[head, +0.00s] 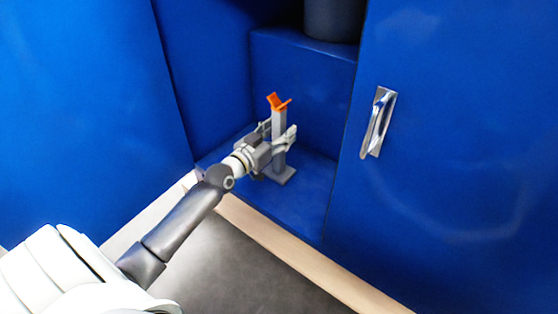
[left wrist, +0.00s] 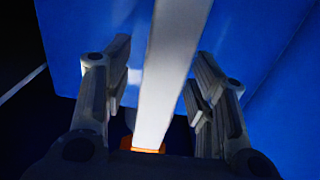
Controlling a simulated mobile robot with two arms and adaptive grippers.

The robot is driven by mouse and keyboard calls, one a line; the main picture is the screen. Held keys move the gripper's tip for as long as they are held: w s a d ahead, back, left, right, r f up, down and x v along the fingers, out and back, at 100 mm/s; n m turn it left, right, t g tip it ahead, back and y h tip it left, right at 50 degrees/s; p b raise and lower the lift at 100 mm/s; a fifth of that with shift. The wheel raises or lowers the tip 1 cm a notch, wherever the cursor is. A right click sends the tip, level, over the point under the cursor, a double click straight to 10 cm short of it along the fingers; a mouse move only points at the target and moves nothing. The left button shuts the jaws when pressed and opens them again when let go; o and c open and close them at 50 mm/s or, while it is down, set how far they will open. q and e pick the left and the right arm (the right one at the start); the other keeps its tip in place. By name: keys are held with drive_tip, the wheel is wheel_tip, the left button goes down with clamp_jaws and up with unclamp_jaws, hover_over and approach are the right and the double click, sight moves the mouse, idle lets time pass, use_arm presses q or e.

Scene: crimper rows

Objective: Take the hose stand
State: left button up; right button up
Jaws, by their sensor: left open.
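The hose stand (head: 279,124) stands upright on the blue floor of an open compartment in the head view. It has a grey post, a flat grey base and an orange V-shaped top (head: 278,102). My left gripper (head: 284,136) is at the post, with its fingers on either side. In the left wrist view the pale post (left wrist: 170,75) runs between the two open fingers of the left gripper (left wrist: 165,85), with gaps on both sides. A bit of orange (left wrist: 147,150) shows at the lower edge. My right gripper is not in view.
A blue door with a metal handle (head: 378,122) is at the right. A blue step (head: 305,48) behind the stand carries a dark cylinder (head: 332,18). A blue panel (head: 80,100) is at the left. A pale sill (head: 290,262) edges the compartment's front.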

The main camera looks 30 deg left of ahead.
use_arm(q)
drive_tip(key=shift+c, duration=0.4)
clamp_jaws()
drive_tip(key=shift+r, duration=0.4)
